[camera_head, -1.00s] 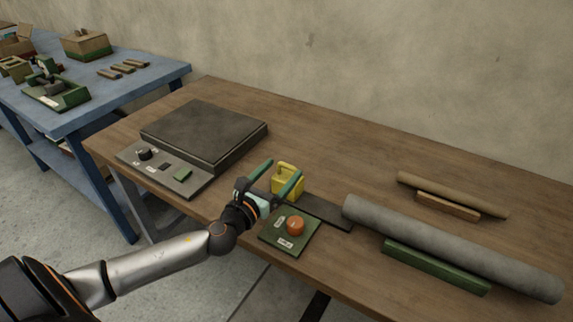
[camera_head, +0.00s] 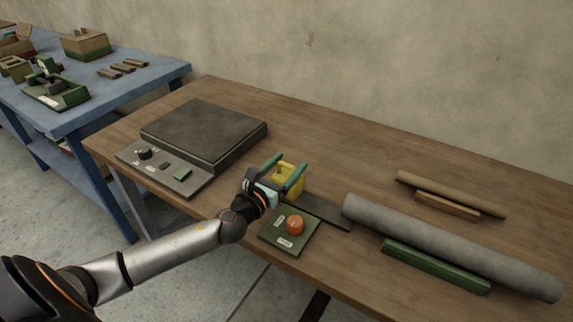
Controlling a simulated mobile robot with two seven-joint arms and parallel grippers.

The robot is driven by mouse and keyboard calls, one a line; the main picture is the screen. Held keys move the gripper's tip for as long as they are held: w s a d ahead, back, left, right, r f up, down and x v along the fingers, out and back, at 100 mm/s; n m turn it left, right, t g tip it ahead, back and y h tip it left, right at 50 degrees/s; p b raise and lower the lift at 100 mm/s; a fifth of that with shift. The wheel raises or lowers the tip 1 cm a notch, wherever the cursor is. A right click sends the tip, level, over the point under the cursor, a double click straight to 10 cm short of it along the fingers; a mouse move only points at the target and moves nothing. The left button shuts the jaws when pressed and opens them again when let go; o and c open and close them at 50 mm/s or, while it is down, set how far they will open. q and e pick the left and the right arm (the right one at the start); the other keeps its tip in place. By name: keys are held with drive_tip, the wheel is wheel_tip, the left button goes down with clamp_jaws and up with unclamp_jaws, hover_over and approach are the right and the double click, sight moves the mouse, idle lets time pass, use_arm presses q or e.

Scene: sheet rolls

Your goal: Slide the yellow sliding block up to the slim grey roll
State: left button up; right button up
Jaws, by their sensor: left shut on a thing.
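The yellow sliding block (camera_head: 292,184) sits at the left end of a dark flat rail (camera_head: 325,212) on the wooden table. My left gripper (camera_head: 290,165) has its two green fingers on either side of the block and is shut on it. The gripper hides part of the block. The grey roll (camera_head: 450,247) lies to the right, its near end just beyond the rail's right end and apart from the block. It looks thicker than the brown roll. My right gripper is not in view.
A green panel with an orange button (camera_head: 295,225) lies in front of the rail. A dark plate device (camera_head: 205,130) stands to the left. A green bar (camera_head: 435,267) and a brown roll (camera_head: 450,193) on a wooden strip flank the grey roll. The table's back middle is clear.

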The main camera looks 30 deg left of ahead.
use_arm(q)
drive_tip(key=shift+a, duration=0.2)
clamp_jaws()
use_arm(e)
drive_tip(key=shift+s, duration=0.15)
use_arm(q)
drive_tip(key=shift+d, duration=0.1)
drive_tip(key=d+p, duration=0.1)
drive_tip(key=d, duration=0.1)
drive_tip(key=d+p, duration=0.1)
drive_tip(key=d, duration=0.2)
drive_tip(key=shift+d+r, duration=0.2)
drive_tip(key=shift+d, duration=0.05)
drive_tip(key=d, duration=0.3)
drive_tip(key=d+p, duration=0.1)
drive_tip(key=d, duration=0.2)
drive_tip(key=shift+d+f+p, duration=0.2)
drive_tip(key=shift+d+p, duration=0.1)
drive_tip(key=shift+d, duration=0.1)
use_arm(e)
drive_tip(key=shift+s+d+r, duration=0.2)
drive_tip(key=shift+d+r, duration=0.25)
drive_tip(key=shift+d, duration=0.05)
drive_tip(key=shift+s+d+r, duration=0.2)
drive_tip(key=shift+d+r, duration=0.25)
use_arm(q)
drive_tip(key=o, duration=0.6)
unclamp_jaws()
drive_tip(key=shift+o, duration=0.2)
